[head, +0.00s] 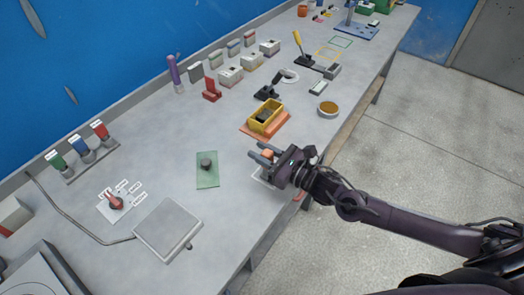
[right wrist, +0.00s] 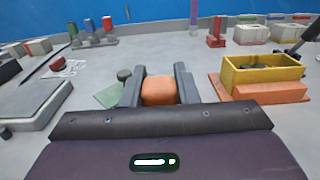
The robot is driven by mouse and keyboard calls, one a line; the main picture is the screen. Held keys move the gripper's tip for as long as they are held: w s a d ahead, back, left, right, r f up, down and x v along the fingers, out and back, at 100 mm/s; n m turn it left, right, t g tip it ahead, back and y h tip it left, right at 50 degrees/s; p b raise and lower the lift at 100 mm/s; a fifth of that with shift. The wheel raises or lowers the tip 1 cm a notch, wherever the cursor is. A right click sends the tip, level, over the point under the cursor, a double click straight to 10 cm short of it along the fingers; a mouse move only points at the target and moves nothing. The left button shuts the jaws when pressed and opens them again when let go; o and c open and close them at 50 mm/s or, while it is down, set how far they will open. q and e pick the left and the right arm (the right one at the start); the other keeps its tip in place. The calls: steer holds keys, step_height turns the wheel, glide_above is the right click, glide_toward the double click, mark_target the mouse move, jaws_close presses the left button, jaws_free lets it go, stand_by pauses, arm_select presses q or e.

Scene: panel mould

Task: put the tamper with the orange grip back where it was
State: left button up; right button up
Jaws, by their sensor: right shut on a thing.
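My right gripper (head: 265,154) is shut on the orange grip of the tamper (head: 268,153). In the right wrist view the orange grip (right wrist: 158,91) sits between the two grey fingers (right wrist: 159,88). The tamper's lower part is hidden, and I cannot tell whether it touches the table. A pale outlined patch (head: 259,179) shows on the table just below the gripper in the head view, partly covered by it. My left gripper is not in view.
A yellow mould box (head: 266,116) with dark contents stands on an orange base (head: 252,130) behind the gripper. A green mat (head: 207,179) with a dark knob (head: 206,163) lies to the left. A grey plate (head: 168,229) lies nearer. An amber dish (head: 328,109) stands near the table edge.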

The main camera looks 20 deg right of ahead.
steer(key=o, duration=1)
steer(key=shift+f, duration=0.1)
steer(key=shift+r, duration=0.25)
steer(key=b+v, duration=0.1)
steer(key=v, duration=0.4)
steer(key=b+v, duration=0.1)
steer(key=v, duration=0.4)
steer(key=shift+s+d+f+b, duration=0.15)
steer(key=shift+s+f+b, duration=0.05)
steer(key=shift+b, duration=0.15)
steer(key=shift+v, duration=0.75)
steer(key=shift+r, duration=0.1)
